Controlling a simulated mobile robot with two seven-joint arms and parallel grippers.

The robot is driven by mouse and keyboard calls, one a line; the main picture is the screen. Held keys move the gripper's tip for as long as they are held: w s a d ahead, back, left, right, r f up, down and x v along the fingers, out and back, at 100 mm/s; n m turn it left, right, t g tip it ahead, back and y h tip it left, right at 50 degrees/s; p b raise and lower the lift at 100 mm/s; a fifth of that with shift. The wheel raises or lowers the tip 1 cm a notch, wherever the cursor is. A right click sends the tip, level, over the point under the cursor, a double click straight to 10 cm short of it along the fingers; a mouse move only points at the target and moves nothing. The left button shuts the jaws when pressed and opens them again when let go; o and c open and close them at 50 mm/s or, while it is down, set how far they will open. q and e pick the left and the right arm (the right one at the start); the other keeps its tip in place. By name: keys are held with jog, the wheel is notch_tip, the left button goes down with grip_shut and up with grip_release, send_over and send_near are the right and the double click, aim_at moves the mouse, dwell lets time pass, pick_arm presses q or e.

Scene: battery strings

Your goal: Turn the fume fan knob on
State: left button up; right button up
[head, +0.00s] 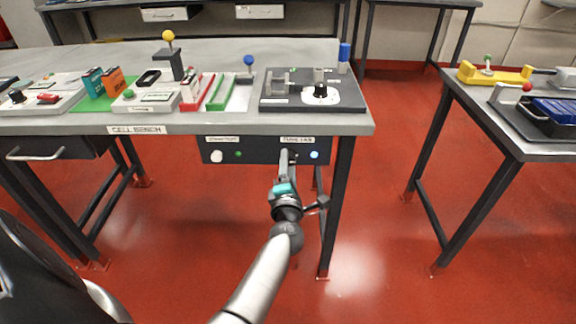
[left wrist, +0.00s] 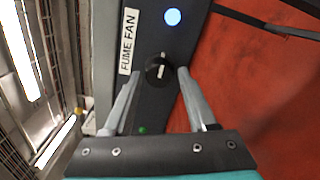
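The fume fan knob (left wrist: 157,70) is round and black with a white pointer mark. It sits on the dark panel (head: 266,157) under the bench front, beside the FUME FAN label (left wrist: 129,41). In the left wrist view its mark runs nearly up and down the picture. My left gripper (left wrist: 160,72) is open, with one fingertip on each side of the knob and small gaps showing. I cannot tell how deep the fingers reach. In the head view my left gripper (head: 286,154) hides the knob. My right gripper is not in view.
A blue light (head: 315,154) glows on the panel, with a green light (head: 238,153) and a white round part (head: 216,156) at left. The bench top (head: 190,125) above holds several devices. A bench leg (head: 338,210) stands close right of my arm.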

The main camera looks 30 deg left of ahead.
pick_arm(q)
jog(key=shift+o, duration=0.8)
jog(key=p+v, duration=0.2)
jog(key=v, duration=1.3)
jog(key=shift+d, duration=0.15)
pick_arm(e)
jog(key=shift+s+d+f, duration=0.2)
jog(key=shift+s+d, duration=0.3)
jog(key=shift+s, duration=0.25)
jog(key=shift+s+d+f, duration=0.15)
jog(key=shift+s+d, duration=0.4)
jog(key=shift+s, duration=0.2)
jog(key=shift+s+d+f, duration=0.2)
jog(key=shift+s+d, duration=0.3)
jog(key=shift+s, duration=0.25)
pick_arm(q)
jog(key=shift+f, duration=0.1)
